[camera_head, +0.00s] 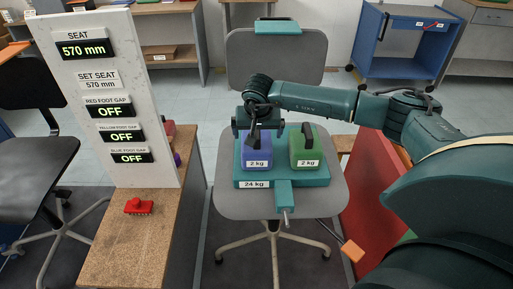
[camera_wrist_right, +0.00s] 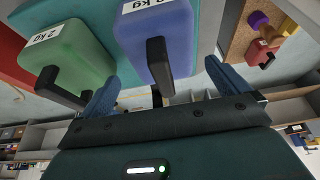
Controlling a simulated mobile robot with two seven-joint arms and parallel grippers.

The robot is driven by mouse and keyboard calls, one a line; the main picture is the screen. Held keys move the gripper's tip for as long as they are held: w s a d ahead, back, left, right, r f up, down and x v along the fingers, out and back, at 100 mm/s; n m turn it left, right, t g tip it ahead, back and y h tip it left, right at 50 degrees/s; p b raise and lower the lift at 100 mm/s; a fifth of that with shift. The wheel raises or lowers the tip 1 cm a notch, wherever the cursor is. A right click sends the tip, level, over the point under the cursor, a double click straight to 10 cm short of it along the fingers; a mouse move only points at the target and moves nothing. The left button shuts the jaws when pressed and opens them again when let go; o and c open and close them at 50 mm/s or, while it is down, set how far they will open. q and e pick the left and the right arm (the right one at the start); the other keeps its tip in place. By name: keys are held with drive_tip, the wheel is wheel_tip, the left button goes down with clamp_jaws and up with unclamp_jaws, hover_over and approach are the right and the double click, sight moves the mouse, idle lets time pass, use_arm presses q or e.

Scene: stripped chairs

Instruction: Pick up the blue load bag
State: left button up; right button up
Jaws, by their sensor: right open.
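In the right wrist view, the handle of the blue load bag (camera_wrist_right: 180,35) reaches between the two open blue fingers of my right gripper (camera_wrist_right: 160,86). I cannot tell whether they touch it. A green load bag (camera_head: 310,143), also "2 kg", stands to the right. My left gripper is not in view.
The grey chair (camera_head: 240,206) has a raised backrest (camera_head: 275,60) behind the bags. A red panel (camera_head: 372,190) stands to the right.

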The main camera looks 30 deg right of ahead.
drive_tip(key=x, duration=0.4)
drive_tip(key=shift+w, duration=0.2)
drive_tip(key=shift+c, duration=0.3)
drive_tip(key=c, duration=1.8)
drive_tip(key=shift+w+r, duration=0.25)
drive_tip(key=shift+r, duration=0.05)
